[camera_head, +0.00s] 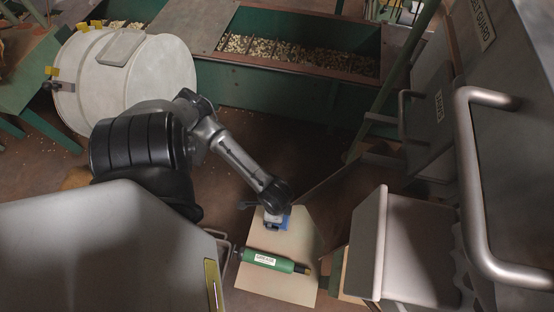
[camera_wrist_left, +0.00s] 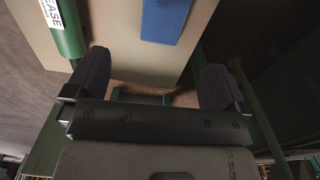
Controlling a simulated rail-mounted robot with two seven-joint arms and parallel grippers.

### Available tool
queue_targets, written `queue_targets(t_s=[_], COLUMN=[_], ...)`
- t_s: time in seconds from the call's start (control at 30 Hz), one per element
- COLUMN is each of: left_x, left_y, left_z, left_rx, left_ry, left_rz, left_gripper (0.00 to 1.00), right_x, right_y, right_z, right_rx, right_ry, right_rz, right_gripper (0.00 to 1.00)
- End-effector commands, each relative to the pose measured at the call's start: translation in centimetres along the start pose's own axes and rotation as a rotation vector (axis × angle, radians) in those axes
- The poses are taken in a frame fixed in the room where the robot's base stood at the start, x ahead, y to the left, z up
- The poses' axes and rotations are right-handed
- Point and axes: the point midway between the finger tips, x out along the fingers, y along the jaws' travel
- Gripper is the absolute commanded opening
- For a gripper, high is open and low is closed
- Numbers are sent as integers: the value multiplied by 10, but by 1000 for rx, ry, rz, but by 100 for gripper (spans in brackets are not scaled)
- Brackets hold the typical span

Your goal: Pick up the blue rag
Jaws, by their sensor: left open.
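The blue rag (camera_head: 284,223) lies on a pale board (camera_head: 262,289), partly hidden by my left gripper (camera_head: 273,211) in the head view. In the left wrist view the blue rag (camera_wrist_left: 165,20) is a flat blue piece at the top edge, cut off by the frame. My left gripper (camera_wrist_left: 156,75) is open there, its two dark fingers wide apart with nothing between them. The rag lies ahead of the fingertips, apart from both. My right gripper is not in view.
A green grease tube (camera_head: 275,262) lies on the board close to the rag and near one finger in the wrist view. A grey handled cabinet (camera_head: 520,150) stands at right. A white drum (camera_head: 140,75) and a green nut hopper (camera_head: 270,95) stand behind.

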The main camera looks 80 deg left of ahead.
Motion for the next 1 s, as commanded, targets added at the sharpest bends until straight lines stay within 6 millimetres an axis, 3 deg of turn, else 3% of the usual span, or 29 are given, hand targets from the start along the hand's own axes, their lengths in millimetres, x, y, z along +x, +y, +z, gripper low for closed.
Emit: queue_targets(t_s=[0.03, 0.1, 0.3, 0.73, 1.0], left_x=[16, 29, 58, 75, 101], left_y=[0, 0, 0, 0, -1], left_z=[0, 0, -1, -1, -2], left_rx=[-1, 0, 1, 2, 3], left_ry=[-1, 0, 1, 1, 1], left_rz=[-1, -1, 0, -1, -1], left_gripper=[100, 100, 100, 100, 100], right_x=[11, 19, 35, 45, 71], right_y=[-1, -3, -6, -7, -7], right_z=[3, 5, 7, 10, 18], right_rx=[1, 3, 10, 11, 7], right_ry=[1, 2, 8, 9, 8], right_rz=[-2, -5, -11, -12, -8], right_gripper=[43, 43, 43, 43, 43])
